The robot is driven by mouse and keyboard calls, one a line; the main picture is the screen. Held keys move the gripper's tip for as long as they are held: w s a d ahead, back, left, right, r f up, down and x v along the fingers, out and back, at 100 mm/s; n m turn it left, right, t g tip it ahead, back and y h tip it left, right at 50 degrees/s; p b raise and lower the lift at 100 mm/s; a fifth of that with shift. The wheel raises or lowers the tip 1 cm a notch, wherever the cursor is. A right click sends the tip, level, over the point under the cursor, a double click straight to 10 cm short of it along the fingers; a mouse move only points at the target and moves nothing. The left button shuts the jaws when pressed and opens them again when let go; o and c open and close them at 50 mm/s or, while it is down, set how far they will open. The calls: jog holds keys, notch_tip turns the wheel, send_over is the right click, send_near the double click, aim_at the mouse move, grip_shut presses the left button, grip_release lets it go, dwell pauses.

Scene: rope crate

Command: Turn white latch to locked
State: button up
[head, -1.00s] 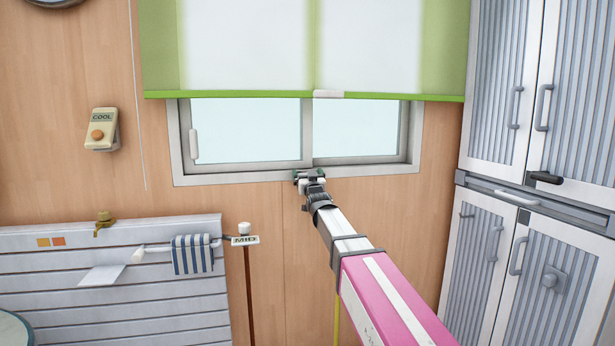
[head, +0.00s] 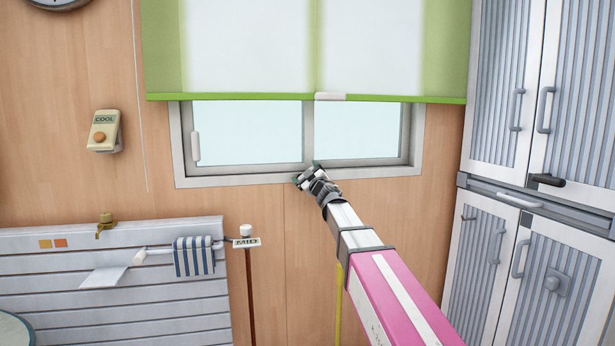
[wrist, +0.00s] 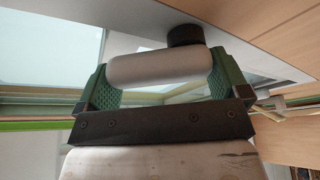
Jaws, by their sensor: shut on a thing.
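The white latch (wrist: 158,69) is a rounded white bar beside a dark round knob-like part (wrist: 185,36) in the wrist view. My gripper (wrist: 160,78) has its two green, textured fingers on either end of the latch and is shut on it. In the head view, my gripper (head: 311,178) is at the lower edge of the window frame, tilted. My gripper hides most of the latch there. I cannot tell from these views whether the latch stands at its locked position.
The sliding window (head: 250,132) is behind and above my gripper, below a green-edged blind (head: 230,98). A slatted panel (head: 60,280) with a striped cloth (head: 194,256) is at lower left. Tall grey cabinets (head: 500,90) stand at right. Bare wood wall lies below the window.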

jog(key=n+g, duration=0.1)
jog(key=n, duration=0.2)
jog(key=a+n+g+y, duration=0.1)
jog(key=n+g, duration=0.1)
jog(key=n, duration=0.1)
jog(key=shift+s+a+r+n, duration=0.15)
jog(key=shift+s+r+n, duration=0.05)
jog(key=shift+n, duration=0.2)
jog(key=n+g, duration=0.1)
jog(key=n, duration=0.1)
jog(key=a+n, duration=0.1)
jog(key=n, duration=0.1)
jog(key=shift+s+f+n+g, duration=0.1)
jog(key=shift+s+n+g, duration=0.05)
jog(key=shift+n+g, duration=0.2)
jog(key=shift+a+n+h, duration=0.1)
jog(key=shift+n+h, duration=0.15)
jog(key=shift+h, duration=0.05)
jog(key=o, duration=1.1)
jog(key=shift+s, duration=0.1)
jog(key=v, duration=1)
jog(key=shift+s+d, duration=0.25)
jog(key=shift+s, duration=0.05)
